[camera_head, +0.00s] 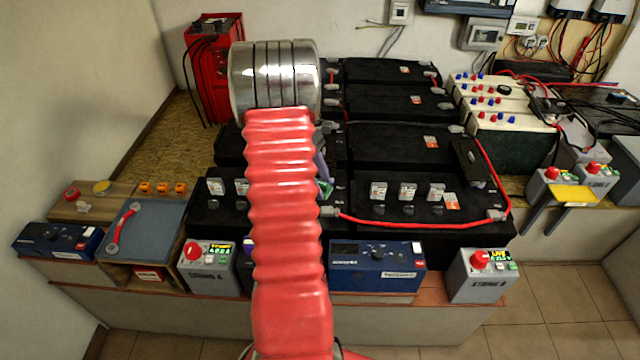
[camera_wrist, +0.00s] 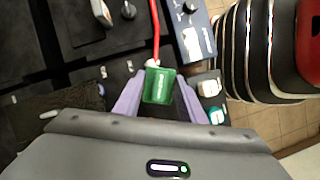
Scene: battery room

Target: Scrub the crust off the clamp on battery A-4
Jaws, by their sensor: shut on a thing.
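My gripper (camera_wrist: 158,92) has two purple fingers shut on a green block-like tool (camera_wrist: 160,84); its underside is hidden. In the head view my red arm covers most of the gripper, and a bit of the green tool (camera_head: 325,190) shows beside it. A grey clamp (camera_head: 328,211) at the end of a red cable (camera_head: 400,224) sits on a black battery (camera_head: 370,195), close to the tool. In the wrist view the clamp (camera_wrist: 152,64) shows just beyond the tool. I cannot tell whether they touch. No crust or A-4 label can be made out.
Grey control boxes (camera_head: 208,268) (camera_head: 483,275) and a blue charger (camera_head: 377,268) line the front ledge. A blue mat (camera_head: 150,235) with a short red cable lies left. More black batteries (camera_head: 390,72) stand behind, with pale batteries (camera_head: 510,125) at right. Floor in front is clear.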

